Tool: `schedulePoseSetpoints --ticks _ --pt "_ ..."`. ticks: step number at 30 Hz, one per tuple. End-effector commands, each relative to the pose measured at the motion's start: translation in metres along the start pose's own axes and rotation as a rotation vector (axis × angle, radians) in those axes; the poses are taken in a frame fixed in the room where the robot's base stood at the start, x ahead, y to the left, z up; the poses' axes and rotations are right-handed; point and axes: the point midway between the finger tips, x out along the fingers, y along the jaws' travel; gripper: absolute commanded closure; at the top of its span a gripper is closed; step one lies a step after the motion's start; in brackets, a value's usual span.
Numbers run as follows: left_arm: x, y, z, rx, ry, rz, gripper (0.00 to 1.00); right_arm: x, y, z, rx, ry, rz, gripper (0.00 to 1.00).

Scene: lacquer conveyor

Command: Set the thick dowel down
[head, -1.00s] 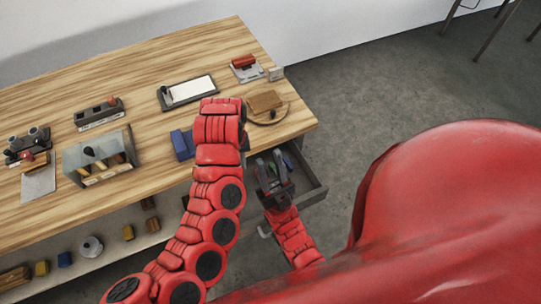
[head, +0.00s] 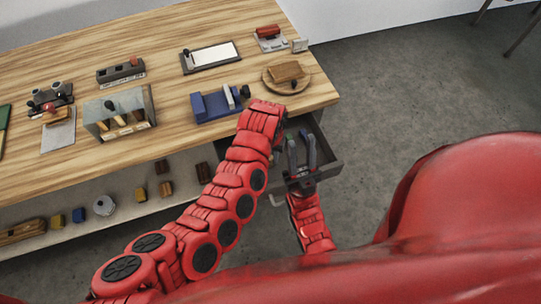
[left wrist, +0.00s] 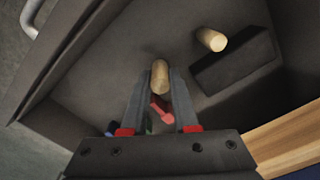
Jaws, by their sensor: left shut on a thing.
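My left gripper (left wrist: 160,84) is shut on the thick dowel (left wrist: 160,76), a pale wooden peg between its fingertips in the left wrist view. It is over the inside of a grey drawer (left wrist: 115,72); I cannot tell whether the dowel touches the drawer floor. In the head view this gripper and the dowel are hidden behind my left arm's bent end. A second pale dowel (left wrist: 212,39) is apart in the drawer, beside a dark block (left wrist: 235,65). My right gripper (head: 302,143) shows two dark fingers standing apart at the open drawer (head: 335,160), with nothing visible between them.
Red, green and blue items lie low in the drawer, partly hidden by my fingers. The wooden table (head: 170,45) holds a blue fixture (head: 215,105), a round board (head: 287,77) and a glass-sided box (head: 118,112). Floor right of the drawer is clear.

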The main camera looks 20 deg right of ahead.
Motion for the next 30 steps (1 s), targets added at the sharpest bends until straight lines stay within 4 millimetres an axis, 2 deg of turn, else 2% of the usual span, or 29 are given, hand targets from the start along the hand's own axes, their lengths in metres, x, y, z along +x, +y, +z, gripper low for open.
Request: schedulePoseSetpoints --ticks 10,11,15,24,30 --pt "0.005 0.000 0.000 0.000 0.000 -0.001 1.00 -0.003 0.000 0.001 0.000 0.000 0.000 0.67" --pt "0.004 0.000 0.000 0.000 0.000 0.000 0.69 -0.002 0.000 0.000 0.000 0.000 0.000 0.67" --pt "0.004 0.000 0.000 0.000 0.000 0.000 0.43 -0.002 0.000 0.000 0.000 0.000 0.000 0.67" --pt "0.002 0.000 0.000 -0.001 0.000 0.000 0.42 -0.001 0.000 0.000 0.000 0.000 0.000 0.67" --pt "-0.012 0.000 -0.001 -0.001 0.003 -0.001 0.42 -0.005 0.000 0.001 0.000 0.000 0.000 0.67"
